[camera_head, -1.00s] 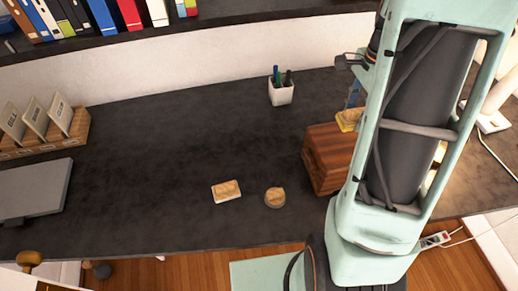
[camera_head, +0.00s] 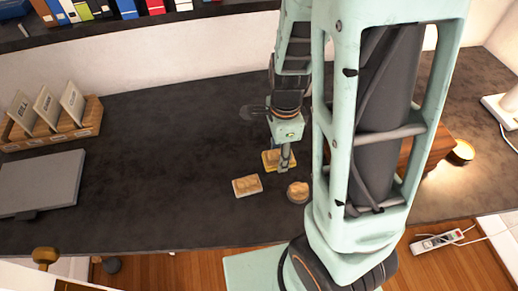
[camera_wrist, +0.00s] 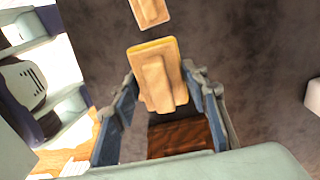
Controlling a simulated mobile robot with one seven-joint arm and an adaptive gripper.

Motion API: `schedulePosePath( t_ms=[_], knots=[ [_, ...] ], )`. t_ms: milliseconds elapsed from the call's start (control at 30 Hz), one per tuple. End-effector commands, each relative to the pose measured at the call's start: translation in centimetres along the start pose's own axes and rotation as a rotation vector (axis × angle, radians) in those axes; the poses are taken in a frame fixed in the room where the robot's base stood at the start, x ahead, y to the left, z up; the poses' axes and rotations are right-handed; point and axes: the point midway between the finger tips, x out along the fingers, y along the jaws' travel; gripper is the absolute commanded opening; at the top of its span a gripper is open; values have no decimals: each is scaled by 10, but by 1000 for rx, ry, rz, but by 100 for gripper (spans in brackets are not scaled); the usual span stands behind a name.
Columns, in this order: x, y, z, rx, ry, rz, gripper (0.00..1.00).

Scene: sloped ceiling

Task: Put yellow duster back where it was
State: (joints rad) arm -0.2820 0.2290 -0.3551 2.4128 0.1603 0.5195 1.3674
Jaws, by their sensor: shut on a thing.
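The yellow duster (camera_head: 271,160), a wooden-topped block with a yellow edge, is held by my gripper (camera_head: 283,152) over the middle of the desk. In the wrist view the duster (camera_wrist: 158,78) lies between the two blue fingers (camera_wrist: 163,98), which are shut on it. I cannot tell whether it touches the desk. A similar block with a pale edge (camera_head: 247,187) lies on the desk just to the front left of it; this block also shows at the top of the wrist view (camera_wrist: 150,10).
A round wooden-topped item (camera_head: 298,191) stands close by at front right. A brown wooden box (camera_head: 418,152) is partly hidden behind my arm. A grey laptop-like slab (camera_head: 40,183) and a card holder (camera_head: 60,128) are at left. The desk's left middle is clear.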

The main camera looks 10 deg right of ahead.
Motion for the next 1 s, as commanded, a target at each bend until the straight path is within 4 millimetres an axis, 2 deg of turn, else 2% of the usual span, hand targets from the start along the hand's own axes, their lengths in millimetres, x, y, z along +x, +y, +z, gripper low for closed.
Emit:
schedulePosePath(
  t_ms=[33,300,500,867,1000],
  knots=[
    [13,-13,1,-1,1,-4,19],
    [43,-79,9,-1,1,-1,19],
    [73,-100,12,0,0,0,19],
    [89,-118,14,0,0,-1,19],
    [106,-123,15,0,0,1,19]
  ],
)
